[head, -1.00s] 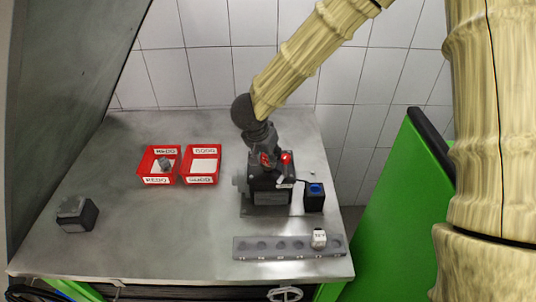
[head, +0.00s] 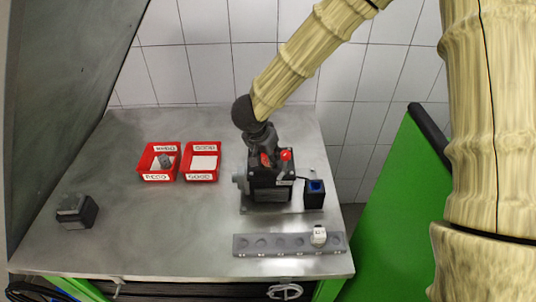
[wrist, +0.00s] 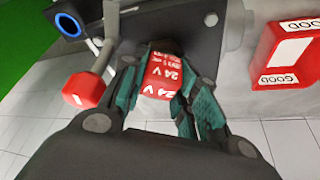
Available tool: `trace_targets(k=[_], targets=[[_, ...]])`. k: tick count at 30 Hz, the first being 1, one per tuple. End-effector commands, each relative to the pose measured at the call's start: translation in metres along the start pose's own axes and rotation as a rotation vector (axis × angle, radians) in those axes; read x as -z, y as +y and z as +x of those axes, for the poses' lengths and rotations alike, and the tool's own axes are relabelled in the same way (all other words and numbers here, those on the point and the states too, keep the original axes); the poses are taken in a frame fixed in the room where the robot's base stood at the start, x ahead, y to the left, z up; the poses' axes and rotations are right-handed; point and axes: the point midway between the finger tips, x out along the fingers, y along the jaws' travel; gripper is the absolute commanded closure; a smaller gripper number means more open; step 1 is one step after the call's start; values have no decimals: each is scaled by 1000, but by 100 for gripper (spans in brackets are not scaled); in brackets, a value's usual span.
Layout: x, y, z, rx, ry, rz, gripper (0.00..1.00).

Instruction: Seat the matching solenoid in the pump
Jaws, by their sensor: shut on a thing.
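A red solenoid marked 24 V (wrist: 160,77) is between my gripper's fingers (wrist: 158,92) in the wrist view. My gripper is shut on it. In the head view my gripper (head: 264,154) points down at the top of the dark pump (head: 270,186), and a little of the red solenoid shows there. The solenoid's far end is at the pump's dark body (wrist: 190,35); I cannot tell whether it is seated. A white solenoid (head: 319,234) stands in the grey rack (head: 270,252) near the table's front right.
A lever with a red knob (head: 285,155) stands close beside my gripper; the knob (wrist: 83,90) also shows in the wrist view. A black box with a blue top (head: 315,190) is right of the pump. Two red bins (head: 158,177) (head: 202,177) stand left; the left one holds a grey part.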

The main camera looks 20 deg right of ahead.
Motion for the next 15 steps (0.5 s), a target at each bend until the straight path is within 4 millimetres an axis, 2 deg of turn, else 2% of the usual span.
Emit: trace_targets(k=[13,14,15], targets=[[-1,0,3,0,0,0,87],[-1,0,3,0,0,0,64],[-1,0,3,0,0,0,57]])
